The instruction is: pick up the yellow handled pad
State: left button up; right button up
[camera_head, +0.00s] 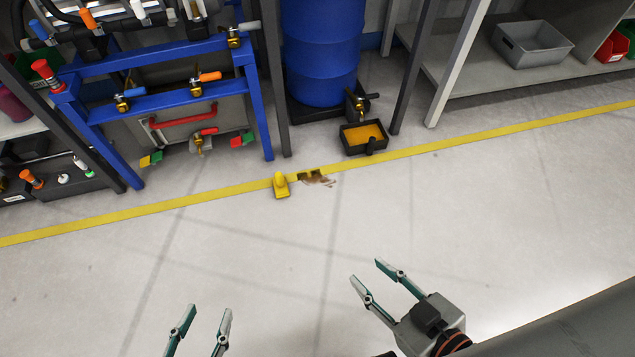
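The yellow handled pad (281,185) stands on the grey floor, on the yellow floor line, in the upper middle of the head view. A dark brown stain lies just right of it. My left gripper (206,326) is at the bottom, left of centre, with its two fingers apart and nothing between them. My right gripper (370,271) is right of centre, fingers apart and empty, pointing up and to the left. Both grippers are well apart from the pad and appear nearer to me.
A blue drum (322,50) stands behind the line, with a black tray of orange liquid (379,132) under its tap. A blue pipe frame with valves (165,95) is at upper left. A shelf with a grey bin (530,45) is at upper right. The floor before the line is clear.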

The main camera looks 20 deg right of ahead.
aim_at(280, 185)
jog(key=i+j+u, duration=0.1)
jog(key=i, duration=0.6)
jog(key=i+j+u, duration=0.15)
jog(key=i+j, duration=0.15)
jog(key=i, duration=0.35)
jog(key=i+u, duration=0.2)
jog(key=i+l, duration=0.05)
jog(key=i, duration=0.05)
